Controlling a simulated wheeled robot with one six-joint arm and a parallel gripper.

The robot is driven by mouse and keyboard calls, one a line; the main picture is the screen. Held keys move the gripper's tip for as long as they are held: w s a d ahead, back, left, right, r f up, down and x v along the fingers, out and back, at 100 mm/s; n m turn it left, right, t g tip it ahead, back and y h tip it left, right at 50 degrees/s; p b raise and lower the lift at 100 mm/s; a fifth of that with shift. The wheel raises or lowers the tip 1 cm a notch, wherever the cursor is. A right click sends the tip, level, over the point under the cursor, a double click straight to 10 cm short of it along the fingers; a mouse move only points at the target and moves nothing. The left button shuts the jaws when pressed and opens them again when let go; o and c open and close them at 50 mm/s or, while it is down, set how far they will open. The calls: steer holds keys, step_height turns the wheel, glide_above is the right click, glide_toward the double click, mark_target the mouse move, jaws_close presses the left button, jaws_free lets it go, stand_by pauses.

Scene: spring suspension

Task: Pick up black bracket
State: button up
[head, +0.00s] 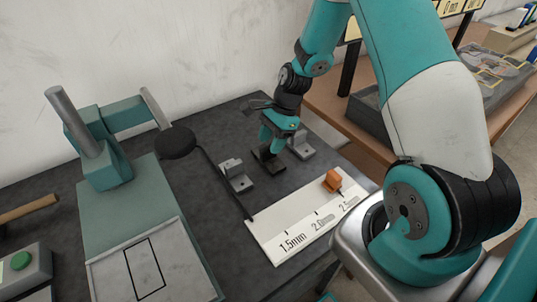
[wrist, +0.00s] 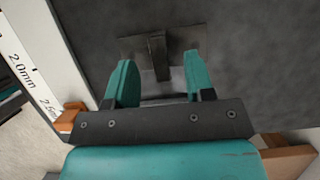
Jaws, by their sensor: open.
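The black bracket (head: 266,162) sits on the dark grey table mat, between two grey brackets. In the wrist view the bracket (wrist: 157,48) shows as a dark plate with an upright rib in the middle. My gripper (head: 270,147) is pointed down right over it. In the wrist view my gripper (wrist: 158,72) is open, with one teal finger on each side of the rib. I see a gap between each finger and the rib. The bracket's near part is hidden by my gripper, and I cannot tell how far down the fingers reach.
One grey bracket (head: 236,176) stands left of the black one, another (head: 301,146) right. An orange block (head: 332,181) sits on a white thickness strip (head: 293,237) in front. A teal press (head: 105,160) with a black round-ended lever (head: 176,143) stands left.

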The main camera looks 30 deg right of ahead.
mark_target(268, 154)
steer(key=shift+x, duration=1.45)
jaws_close()
steer(key=shift+r, duration=0.1)
